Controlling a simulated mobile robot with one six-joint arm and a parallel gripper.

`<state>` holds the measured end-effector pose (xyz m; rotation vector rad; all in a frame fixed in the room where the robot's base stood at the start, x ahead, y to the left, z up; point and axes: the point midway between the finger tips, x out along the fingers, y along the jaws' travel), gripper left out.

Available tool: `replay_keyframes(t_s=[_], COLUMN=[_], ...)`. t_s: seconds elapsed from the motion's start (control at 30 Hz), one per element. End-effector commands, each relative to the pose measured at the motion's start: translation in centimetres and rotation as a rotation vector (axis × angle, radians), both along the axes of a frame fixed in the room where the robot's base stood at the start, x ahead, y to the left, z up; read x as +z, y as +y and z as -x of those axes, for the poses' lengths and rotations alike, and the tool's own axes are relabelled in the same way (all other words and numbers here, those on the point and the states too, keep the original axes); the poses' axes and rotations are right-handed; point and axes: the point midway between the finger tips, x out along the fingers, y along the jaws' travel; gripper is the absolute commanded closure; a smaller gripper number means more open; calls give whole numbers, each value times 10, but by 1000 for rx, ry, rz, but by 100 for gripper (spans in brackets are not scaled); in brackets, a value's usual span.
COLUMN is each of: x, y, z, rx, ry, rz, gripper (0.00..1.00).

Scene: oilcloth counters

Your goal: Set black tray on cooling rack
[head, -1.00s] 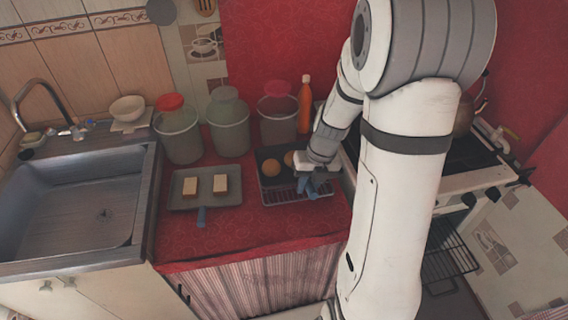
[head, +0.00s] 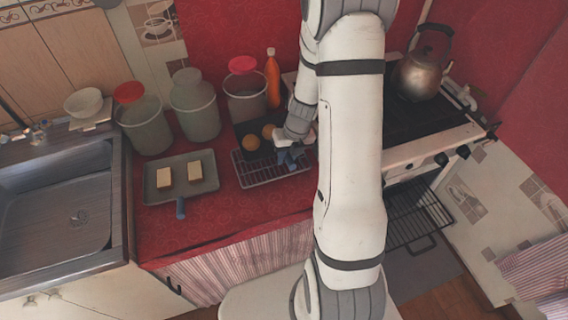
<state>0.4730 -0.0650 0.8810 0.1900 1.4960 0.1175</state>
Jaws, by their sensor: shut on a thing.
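The black tray (head: 242,131) holds two round, orange-brown items and is partly hidden by my gripper. The cooling rack (head: 268,174), a wire grid, lies on the red counter; its front part shows just below the tray in the head view. My gripper (head: 289,160), with blue fingers, is shut on the tray at its right side. The tray hides the back of the rack. I cannot tell whether the tray touches the rack or hangs above it.
A grey tray (head: 207,186) with two pale blocks lies left of the rack. Several jars, including a red-lidded one (head: 246,98), and an orange bottle (head: 272,78) stand behind. A stove with a kettle (head: 420,75) is right, the sink (head: 60,215) left.

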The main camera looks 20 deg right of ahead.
Motion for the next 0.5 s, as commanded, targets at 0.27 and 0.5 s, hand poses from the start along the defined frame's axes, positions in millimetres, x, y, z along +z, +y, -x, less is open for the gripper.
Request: replay_keyframes(t_s=[0.27,0.5], x=[-34,-36], y=[0,1], z=[0,0], rx=[1,3], ry=[1,-2], rz=[1,1], gripper=[100,100])
